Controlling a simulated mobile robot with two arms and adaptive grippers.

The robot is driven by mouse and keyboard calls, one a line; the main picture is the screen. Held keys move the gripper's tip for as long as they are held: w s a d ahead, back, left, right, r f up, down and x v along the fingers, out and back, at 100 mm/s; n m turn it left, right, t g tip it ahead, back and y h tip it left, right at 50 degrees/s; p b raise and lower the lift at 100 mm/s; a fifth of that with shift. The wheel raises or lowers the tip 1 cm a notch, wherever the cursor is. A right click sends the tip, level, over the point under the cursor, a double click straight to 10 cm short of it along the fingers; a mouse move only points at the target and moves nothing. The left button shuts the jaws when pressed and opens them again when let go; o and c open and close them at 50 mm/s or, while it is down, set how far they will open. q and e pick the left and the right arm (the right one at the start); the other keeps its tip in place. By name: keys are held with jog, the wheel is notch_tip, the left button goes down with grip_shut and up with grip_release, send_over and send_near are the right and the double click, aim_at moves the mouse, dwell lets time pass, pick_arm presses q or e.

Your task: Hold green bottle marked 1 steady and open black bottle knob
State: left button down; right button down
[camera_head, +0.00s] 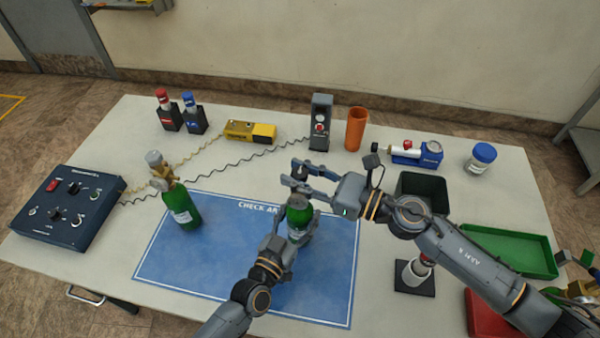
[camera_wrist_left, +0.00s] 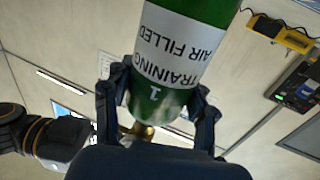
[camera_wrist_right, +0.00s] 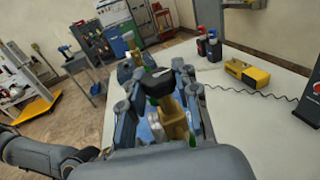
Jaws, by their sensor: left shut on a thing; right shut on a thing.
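The green bottle marked 1 (camera_head: 299,214) stands on the blue mat in the head view. My left gripper (camera_head: 290,235) is shut around its body. The left wrist view shows the bottle (camera_wrist_left: 178,60) between both fingers, with a white label reading TRAINING AIR FILLED and a 1. My right gripper (camera_head: 298,178) is above the bottle, shut on the black knob (camera_wrist_right: 159,84) on top of a brass valve (camera_wrist_right: 172,118) in the right wrist view. In the head view the right fingers hide most of the knob and valve. How far the knob is turned cannot be told.
A second green bottle (camera_head: 182,207) with a brass valve stands on the left of the blue mat (camera_head: 190,265). A dark control box (camera_head: 68,205) is further left. A dark bin (camera_head: 425,190) and green tray (camera_head: 510,250) are at right. A yellow device (camera_head: 248,131) lies behind.

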jog(key=shift+w+n+g, duration=0.1)
jog(key=shift+n+g, duration=0.2)
jog(key=shift+g, duration=0.1)
jog(key=n+g+y, duration=0.1)
jog(key=g, duration=0.1)
jog(key=n+g+y, duration=0.1)
jog(key=n+g, duration=0.1)
jog(key=g, duration=0.1)
jog(key=shift+w+n+g, duration=0.1)
jog(key=shift+n+g, duration=0.2)
jog(key=n+g, duration=0.1)
jog(key=g, duration=0.1)
jog(key=n+g, duration=0.2)
jog(key=g, duration=0.1)
jog(key=shift+n+g, duration=0.3)
jog(key=n+g+h, duration=0.1)
jog(key=n+g, duration=0.1)
jog(key=n+g+h, duration=0.1)
jog(key=g, duration=0.2)
jog(key=shift+n+h, duration=0.3)
jog(key=shift+n, duration=0.1)
jog(key=shift+n+g+h, duration=0.7)
jog(key=shift+n+g, duration=0.1)
jog(key=shift+g, duration=0.5)
jog(key=shift+s+f, duration=0.1)
jog(key=shift+s, duration=0.1)
jog(key=c, duration=1)
grip_release()
jog(key=shift+c, duration=0.2)
jog(key=shift+o, duration=0.4)
